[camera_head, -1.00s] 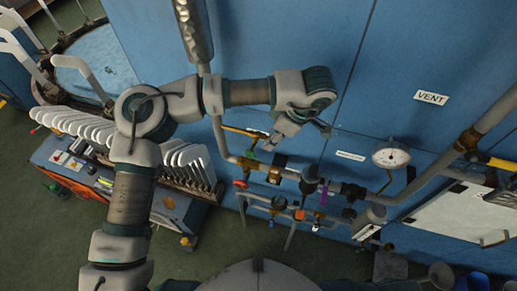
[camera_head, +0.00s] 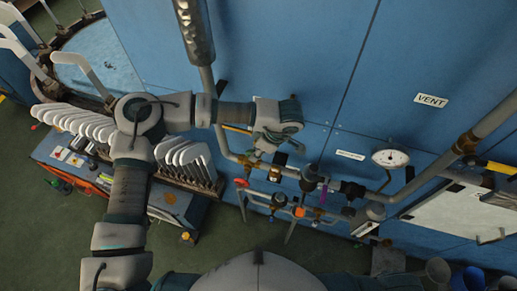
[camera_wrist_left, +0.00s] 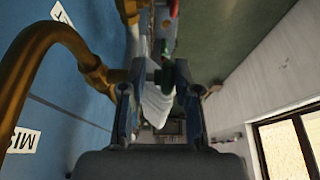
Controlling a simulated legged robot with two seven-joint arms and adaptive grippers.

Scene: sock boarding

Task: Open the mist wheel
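My left gripper (camera_head: 292,144) is in front of the blue panel, just above the pipework in the head view. In the left wrist view its two fingers (camera_wrist_left: 160,105) stand apart with no held object visible between them. A small red wheel (camera_head: 241,183) sits on the pipes at lower left of the gripper, apart from it. My right gripper is not in view.
A pressure gauge (camera_head: 391,158) and brass pipe fittings are right of the gripper. A "VENT" label (camera_head: 431,100) is on the blue panel (camera_head: 320,50). A rack of white sock boards (camera_head: 190,160) stands at left. A brass pipe (camera_wrist_left: 40,50) curves close in the wrist view.

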